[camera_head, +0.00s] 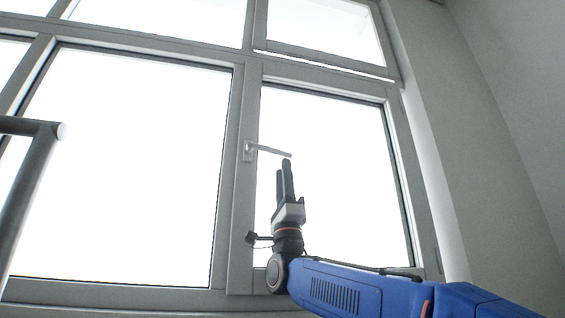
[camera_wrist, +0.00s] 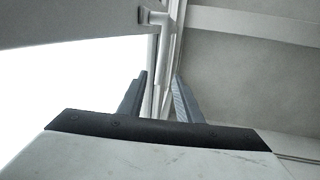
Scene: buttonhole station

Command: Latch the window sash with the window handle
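The window handle (camera_head: 270,150) is a pale grey lever on the left stile of the lower right window sash (camera_head: 245,195). Its lever points right, close to level, with a slight droop at the tip. The sash looks flush with its frame, but I cannot tell whether it is fully closed. My gripper (camera_head: 284,166) points up, with its fingertips just below the lever's free end in the head view. In the wrist view my gripper (camera_wrist: 159,90) has its two fingers apart. A pale fitting (camera_wrist: 156,18), probably the handle, shows beyond them; contact cannot be told.
A large fixed-looking pane (camera_head: 130,165) fills the left. A bright line runs beneath the upper right window (camera_head: 325,60). A grey rail (camera_head: 30,180) stands at the far left, away from the arm. The bare wall (camera_head: 500,170) is on the right.

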